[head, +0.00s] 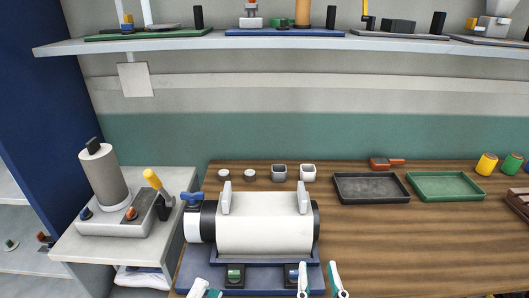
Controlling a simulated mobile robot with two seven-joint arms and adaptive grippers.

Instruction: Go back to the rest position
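My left gripper (205,290) shows only in part at the bottom edge of the head view, in front of the left part of the machine's blue base. Its fingertips are cut off by the frame, and whether it is open or shut is unclear. My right gripper (318,267) is at the bottom edge too, near the right front corner of that base. Its two white and teal fingers stand apart with nothing between them. The white cylindrical tape extruder (263,224) lies on the blue base (253,283) behind both grippers.
A side table (95,245) with a grey cylinder device (106,175) and yellow-handled lever (152,179) stands left. Small cups (279,172), a black tray (371,187), a green tray (445,185) and spools (487,164) line the bench's back.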

